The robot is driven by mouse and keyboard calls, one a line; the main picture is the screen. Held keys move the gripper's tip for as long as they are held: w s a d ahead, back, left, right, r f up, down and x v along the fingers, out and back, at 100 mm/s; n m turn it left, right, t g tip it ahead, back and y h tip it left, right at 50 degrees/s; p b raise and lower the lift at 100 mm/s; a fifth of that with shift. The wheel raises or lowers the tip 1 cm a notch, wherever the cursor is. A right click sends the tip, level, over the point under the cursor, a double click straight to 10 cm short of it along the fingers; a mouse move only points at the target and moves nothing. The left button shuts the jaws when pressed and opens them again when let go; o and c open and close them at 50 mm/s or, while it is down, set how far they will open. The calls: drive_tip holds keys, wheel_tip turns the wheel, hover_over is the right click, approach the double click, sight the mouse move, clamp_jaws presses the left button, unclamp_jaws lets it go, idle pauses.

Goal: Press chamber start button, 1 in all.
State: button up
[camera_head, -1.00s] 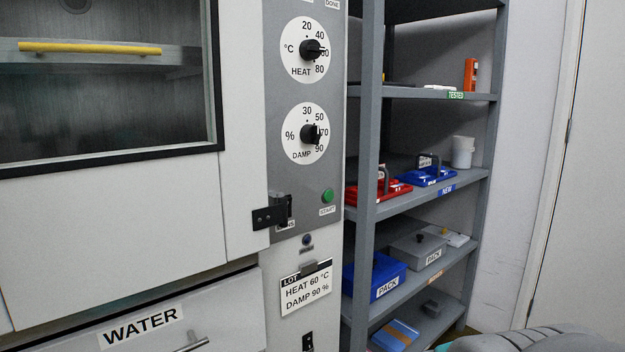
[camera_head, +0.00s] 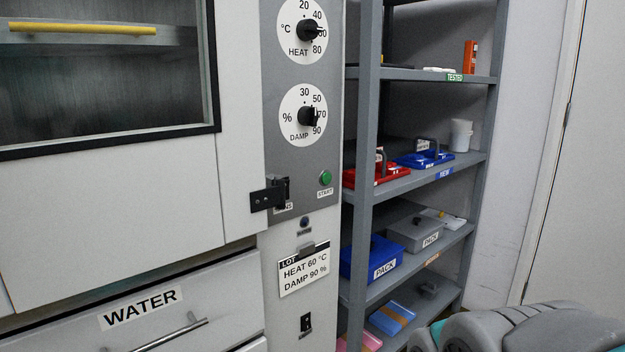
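The green start button (camera_head: 325,178) sits on the grey control panel (camera_head: 290,165) of the chamber, above a small START label (camera_head: 325,192). Above it are the DAMP dial (camera_head: 303,115) and the HEAT dial (camera_head: 304,31). The chamber door with its window is shut at the left, and a black latch (camera_head: 268,196) is at its edge. A LOT card (camera_head: 303,270) below reads HEAT 60 °C, DAMP 90 %. Part of my arm shows at the bottom right; my gripper's fingers are not visible.
A grey shelf rack (camera_head: 420,178) stands right of the chamber with red and blue cases, a blue PACK box (camera_head: 372,262) and a grey PACK box (camera_head: 416,232). A WATER drawer (camera_head: 150,310) with a bar handle is at lower left. A pale door is at far right.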

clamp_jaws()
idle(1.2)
